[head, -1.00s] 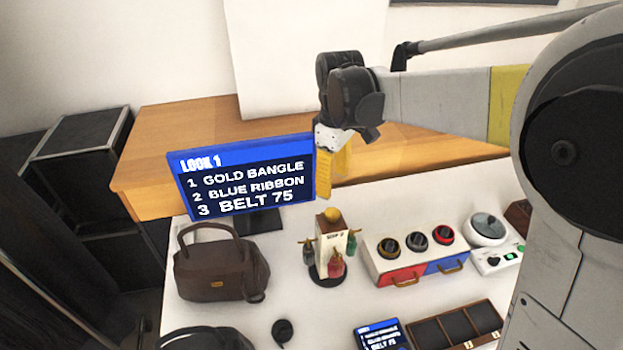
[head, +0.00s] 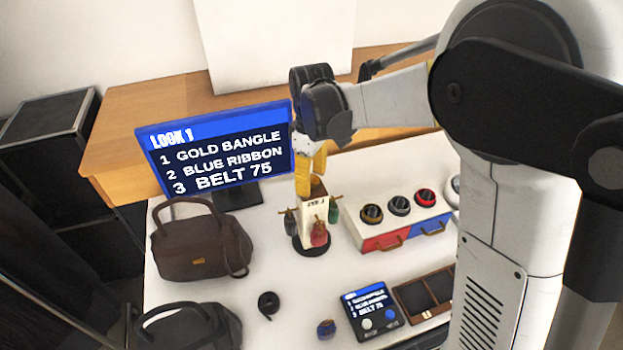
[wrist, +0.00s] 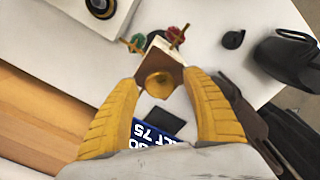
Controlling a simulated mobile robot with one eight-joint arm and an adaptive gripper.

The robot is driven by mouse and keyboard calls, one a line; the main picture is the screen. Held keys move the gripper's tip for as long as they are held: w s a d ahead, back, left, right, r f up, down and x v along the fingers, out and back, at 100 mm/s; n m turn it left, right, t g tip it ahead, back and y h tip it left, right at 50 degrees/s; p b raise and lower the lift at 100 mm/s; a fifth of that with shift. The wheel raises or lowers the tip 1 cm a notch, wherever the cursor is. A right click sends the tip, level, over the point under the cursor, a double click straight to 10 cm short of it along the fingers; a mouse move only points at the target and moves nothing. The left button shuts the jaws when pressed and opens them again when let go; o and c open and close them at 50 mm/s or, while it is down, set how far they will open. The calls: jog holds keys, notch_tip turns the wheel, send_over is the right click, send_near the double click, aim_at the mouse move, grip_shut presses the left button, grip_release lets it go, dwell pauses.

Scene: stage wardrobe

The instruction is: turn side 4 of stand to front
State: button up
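The stand (head: 313,208) is a white upright block on a round dark base, with pegs and small hanging items in red (head: 319,234), green (head: 334,212) and dark grey (head: 291,223). A small label on its facing side is too blurred to read surely. Its round golden top knob (wrist: 158,84) shows in the wrist view. My gripper (head: 312,185) is directly above the stand, pointing down. In the wrist view my gripper's yellow fingers (wrist: 164,82) are apart on either side of the knob, with gaps visible. In the head view the fingers hide the knob.
A screen (head: 215,150) stands behind left of the stand, close to my gripper. A brown handbag (head: 200,245) is left. A red-and-blue drawer box (head: 400,225) with round items is right. A small display (head: 371,308), tray (head: 425,292) and black roll (head: 268,305) are in front.

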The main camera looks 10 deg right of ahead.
grip_shut()
